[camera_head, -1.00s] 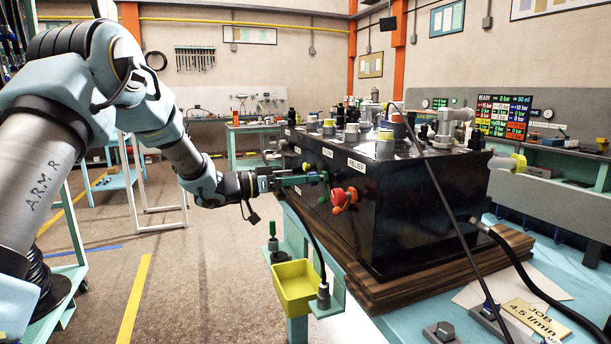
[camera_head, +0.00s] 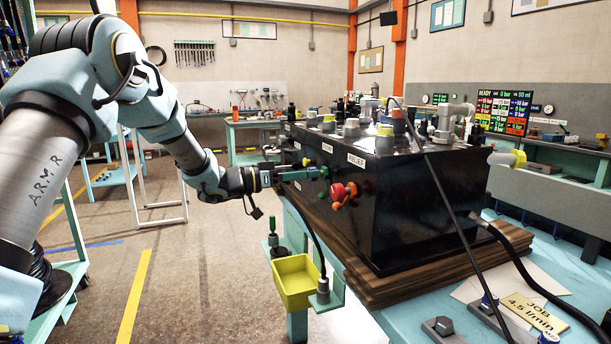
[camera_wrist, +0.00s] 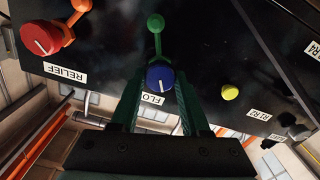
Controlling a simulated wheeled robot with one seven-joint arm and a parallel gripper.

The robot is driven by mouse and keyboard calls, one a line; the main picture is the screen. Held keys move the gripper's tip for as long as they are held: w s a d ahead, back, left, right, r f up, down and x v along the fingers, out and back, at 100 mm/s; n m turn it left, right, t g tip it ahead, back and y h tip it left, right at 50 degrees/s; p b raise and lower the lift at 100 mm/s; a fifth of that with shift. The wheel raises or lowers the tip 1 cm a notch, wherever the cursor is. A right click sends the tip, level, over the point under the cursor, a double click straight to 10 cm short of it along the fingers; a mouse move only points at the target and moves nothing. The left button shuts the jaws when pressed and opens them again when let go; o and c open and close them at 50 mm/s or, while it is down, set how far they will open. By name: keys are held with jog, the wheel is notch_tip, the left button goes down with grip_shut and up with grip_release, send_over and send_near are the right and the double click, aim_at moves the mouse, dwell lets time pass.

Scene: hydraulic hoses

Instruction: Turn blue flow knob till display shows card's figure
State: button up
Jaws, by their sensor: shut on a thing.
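The blue flow knob (camera_wrist: 159,76) shows in the wrist view between my two green fingers, above a label that reads FLO, partly hidden. A white mark on its face points nearly straight along the fingers. My gripper (camera_head: 318,173) is shut on this knob at the left face of the black tank (camera_head: 425,205). A green lever (camera_wrist: 156,40) stands out just beyond the knob. The card (camera_head: 533,313) lies on the bench at lower right and reads JOB 4.5 l/min. The display (camera_head: 505,110) behind the tank shows READY and several coloured fields; its flow figure is too small to read.
The red relief knob (camera_wrist: 41,36) with its orange lever sits close beside the flow knob. A yellow knob (camera_wrist: 230,92) is on the other side. A yellow bin (camera_head: 297,282) stands below my gripper. A black hose (camera_head: 450,200) crosses in front of the tank.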

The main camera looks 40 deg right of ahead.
grip_shut()
jog(key=shift+f+b, duration=0.1)
jog(key=shift+b, duration=0.2)
jog(key=shift+f+m+b, duration=0.1)
jog(key=shift+m+b, duration=7.3)
jog(key=shift+b, duration=1.1)
jog(key=o, duration=1.1)
grip_release()
